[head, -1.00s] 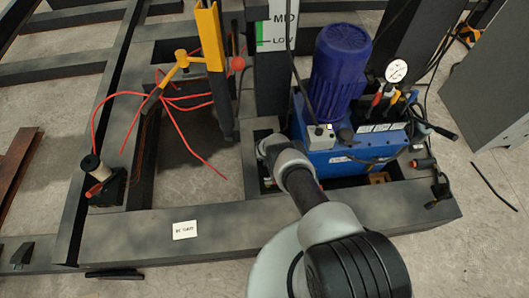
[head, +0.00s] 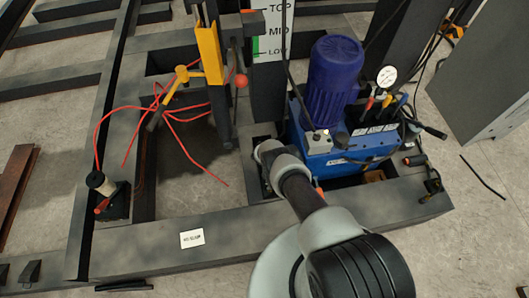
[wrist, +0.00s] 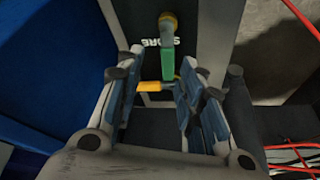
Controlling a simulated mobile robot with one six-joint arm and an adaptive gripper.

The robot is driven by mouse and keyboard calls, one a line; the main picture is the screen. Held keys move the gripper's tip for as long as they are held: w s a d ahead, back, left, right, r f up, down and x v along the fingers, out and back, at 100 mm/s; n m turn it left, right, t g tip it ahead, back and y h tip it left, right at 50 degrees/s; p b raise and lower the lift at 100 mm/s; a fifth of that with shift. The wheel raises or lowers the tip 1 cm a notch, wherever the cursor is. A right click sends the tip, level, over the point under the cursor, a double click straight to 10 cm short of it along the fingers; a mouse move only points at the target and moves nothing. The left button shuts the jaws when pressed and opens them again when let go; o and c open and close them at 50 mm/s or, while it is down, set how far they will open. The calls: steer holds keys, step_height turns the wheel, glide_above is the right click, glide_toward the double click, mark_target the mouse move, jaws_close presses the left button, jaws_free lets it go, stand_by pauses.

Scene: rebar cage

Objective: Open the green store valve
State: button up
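The green store valve handle (wrist: 167,62) shows in the wrist view, below a brass-coloured fitting (wrist: 168,24) and beside the dark panel's STORE label (wrist: 165,43). A yellow lever or stub (wrist: 148,86) lies just below it. My gripper (wrist: 163,66) is open, its two blue-padded fingers on either side of the green handle with gaps left and right. Whether a pad touches it, I cannot tell. In the head view my arm covers the valve and the gripper.
A blue pump unit (head: 345,154) with a purple motor (head: 334,82) and a gauge (head: 387,76) stands right of my arm. A post with a level scale (head: 269,45) rises behind. Red hoses (head: 180,116) lie left. Dark frame beams (head: 230,224) surround the spot.

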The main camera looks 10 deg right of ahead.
steer(key=p+v, duration=1.2)
steer(key=p, duration=0.1)
steer(key=shift+r, duration=0.2)
steer(key=shift+s, duration=0.15)
